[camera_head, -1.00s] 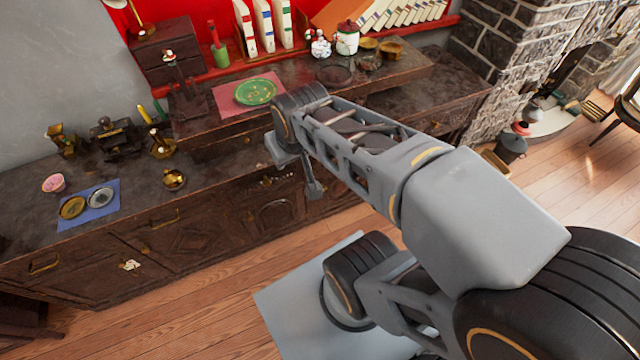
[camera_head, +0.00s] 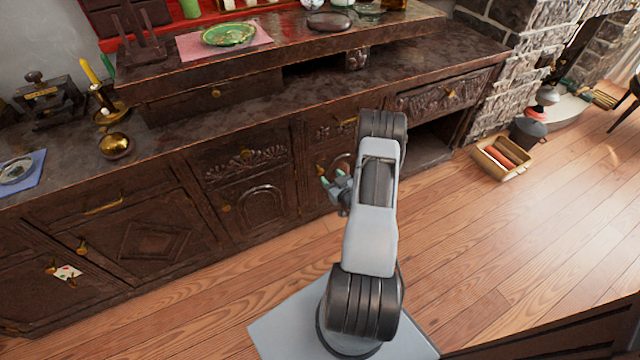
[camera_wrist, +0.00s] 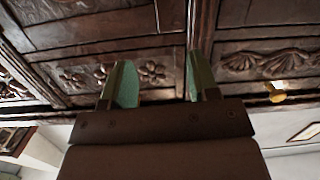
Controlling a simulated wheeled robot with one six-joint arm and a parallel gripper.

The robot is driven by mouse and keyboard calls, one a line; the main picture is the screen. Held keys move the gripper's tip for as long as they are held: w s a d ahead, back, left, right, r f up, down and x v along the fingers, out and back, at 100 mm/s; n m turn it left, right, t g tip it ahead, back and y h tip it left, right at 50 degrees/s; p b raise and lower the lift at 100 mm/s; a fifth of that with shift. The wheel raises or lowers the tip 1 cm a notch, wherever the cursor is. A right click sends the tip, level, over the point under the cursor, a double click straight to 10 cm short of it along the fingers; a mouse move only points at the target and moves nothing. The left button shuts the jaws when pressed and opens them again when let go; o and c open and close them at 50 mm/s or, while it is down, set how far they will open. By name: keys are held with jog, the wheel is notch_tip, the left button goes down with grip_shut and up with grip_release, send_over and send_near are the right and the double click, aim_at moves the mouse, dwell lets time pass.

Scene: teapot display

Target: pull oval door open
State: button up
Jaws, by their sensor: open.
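A dark wooden door with a rounded, oval-like carved panel (camera_head: 262,212) is in the lower cabinet front, left of my arm in the head view. It looks shut, with a small brass knob (camera_head: 226,208) at its left edge. My gripper (camera_head: 336,184) is open and empty, to the right of this door and in front of the neighbouring door, which my arm partly hides. In the wrist view my gripper's two green fingertips (camera_wrist: 160,84) are spread before carved wooden fronts. A brass knob (camera_wrist: 278,96) shows to their right, outside the jaws.
A fan-carved drawer (camera_head: 245,162) is above the oval door. A diamond-panel door (camera_head: 155,240) is to its left. An open compartment (camera_head: 430,142) is right of my arm. A box (camera_head: 503,158) stands on the floor at right. The wooden floor before the cabinet is clear.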

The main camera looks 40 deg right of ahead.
jog(key=m+t+b, duration=0.1)
jog(key=b, duration=0.1)
send_near(321, 172)
jog(key=s, duration=0.2)
jog(key=shift+t+h, duration=0.3)
jog(key=w+b, duration=0.1)
jog(key=w, duration=0.3)
jog(key=w+d+b, duration=0.1)
jog(key=w, duration=0.3)
jog(key=w+b, duration=0.1)
jog(key=w, duration=0.4)
jog(key=shift+d+f+b, duration=0.2)
jog(key=shift+f+b, duration=0.1)
jog(key=shift+f, duration=0.1)
grip_shut()
